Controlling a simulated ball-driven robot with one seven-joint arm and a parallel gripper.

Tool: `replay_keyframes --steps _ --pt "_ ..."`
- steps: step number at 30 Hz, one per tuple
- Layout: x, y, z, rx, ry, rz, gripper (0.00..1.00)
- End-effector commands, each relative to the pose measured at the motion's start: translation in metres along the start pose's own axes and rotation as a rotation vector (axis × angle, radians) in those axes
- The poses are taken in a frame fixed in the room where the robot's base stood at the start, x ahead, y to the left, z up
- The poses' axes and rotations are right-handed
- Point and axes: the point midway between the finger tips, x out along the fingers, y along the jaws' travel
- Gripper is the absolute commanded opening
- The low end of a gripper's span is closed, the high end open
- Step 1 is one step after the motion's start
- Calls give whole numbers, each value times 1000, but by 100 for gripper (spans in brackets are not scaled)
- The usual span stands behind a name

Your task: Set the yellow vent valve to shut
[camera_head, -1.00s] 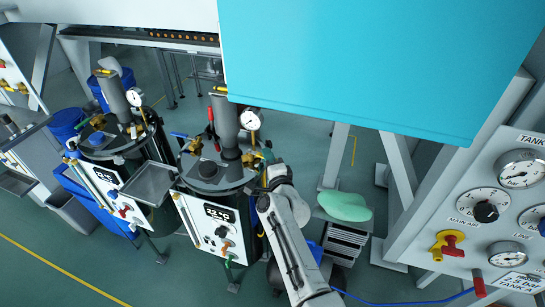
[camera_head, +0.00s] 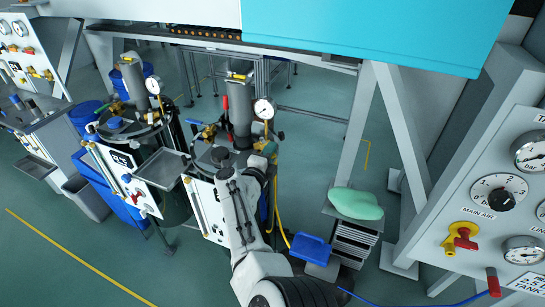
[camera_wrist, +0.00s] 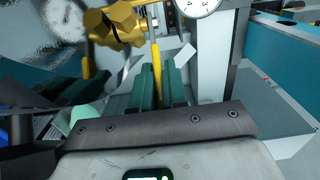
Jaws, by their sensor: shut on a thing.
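The yellow vent valve's slim yellow lever (camera_wrist: 156,68) stands upright in the wrist view, below and right of a brass valve body (camera_wrist: 118,25). My gripper (camera_wrist: 158,82) has its two dark green fingers shut on this lever, one on each side. In the head view a brass valve (camera_head: 267,148) is on the right-hand tank's lid edge, just beyond the end of my arm. My arm covers the gripper and the lever there. The valve's exact setting cannot be told.
A pressure gauge (camera_head: 264,109) and a grey cylinder (camera_head: 239,112) stand close to the valve on the tank. A drawer cart with a green cloth (camera_head: 355,204) stands to the right. A gauge panel (camera_head: 490,215) is at far right. A second tank stands left.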

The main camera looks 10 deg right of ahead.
Motion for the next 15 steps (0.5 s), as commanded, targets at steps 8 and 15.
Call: replay_keyframes --steps 8,15 --pt "-2 4 -1 -2 39 5 0" --pt "-2 4 -1 -2 41 5 0"
